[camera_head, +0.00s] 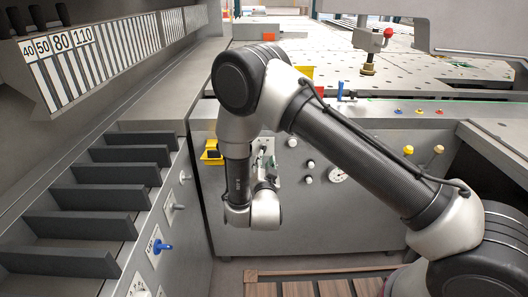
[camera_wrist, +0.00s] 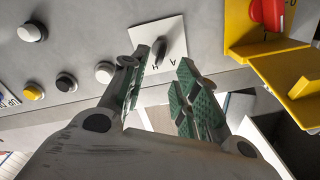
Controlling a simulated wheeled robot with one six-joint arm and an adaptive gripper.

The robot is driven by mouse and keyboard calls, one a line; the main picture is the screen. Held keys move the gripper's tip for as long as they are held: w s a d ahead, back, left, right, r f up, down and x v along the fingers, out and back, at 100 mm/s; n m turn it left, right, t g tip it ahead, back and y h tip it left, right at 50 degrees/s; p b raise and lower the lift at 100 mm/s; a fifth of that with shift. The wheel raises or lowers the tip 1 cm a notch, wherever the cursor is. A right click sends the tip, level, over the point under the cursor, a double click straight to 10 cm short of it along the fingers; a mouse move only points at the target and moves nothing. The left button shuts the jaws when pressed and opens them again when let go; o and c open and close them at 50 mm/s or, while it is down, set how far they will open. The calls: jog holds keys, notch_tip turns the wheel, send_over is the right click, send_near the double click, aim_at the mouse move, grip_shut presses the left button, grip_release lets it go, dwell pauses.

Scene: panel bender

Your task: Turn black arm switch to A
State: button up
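The black arm switch (camera_wrist: 158,52) is a small dark lever on a white plate (camera_wrist: 175,38) lettered H and A, in the wrist view. It lies just beyond my gripper's fingertips, near the left finger. My gripper (camera_wrist: 168,82) is open, its two green-padded fingers apart with nothing between them. I cannot tell whether the left finger touches the switch or the plate. In the head view my gripper (camera_head: 264,160) is at the front panel (camera_head: 310,220), and the switch is hidden behind it or too small to make out.
A yellow bracket (camera_wrist: 255,50) with a red switch (camera_wrist: 267,12) juts out on the right in the wrist view. Several round knobs (camera_wrist: 66,82) lie to the left. A gauge (camera_head: 338,175) is on the panel. Dark slats (camera_head: 100,198) fill a rack at left.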

aim_at(263, 149)
jog(key=w, duration=0.7)
jog(key=shift+w, duration=0.1)
jog(key=c, duration=0.6)
jog(key=shift+c, duration=0.2)
jog(key=shift+n, duration=0.3)
jog(key=n, duration=0.5)
jog(key=shift+a+n, duration=0.1)
jog(key=shift+n, duration=0.2)
jog(key=n, duration=0.5)
jog(key=shift+a+n, duration=0.1)
jog(key=shift+n, duration=0.2)
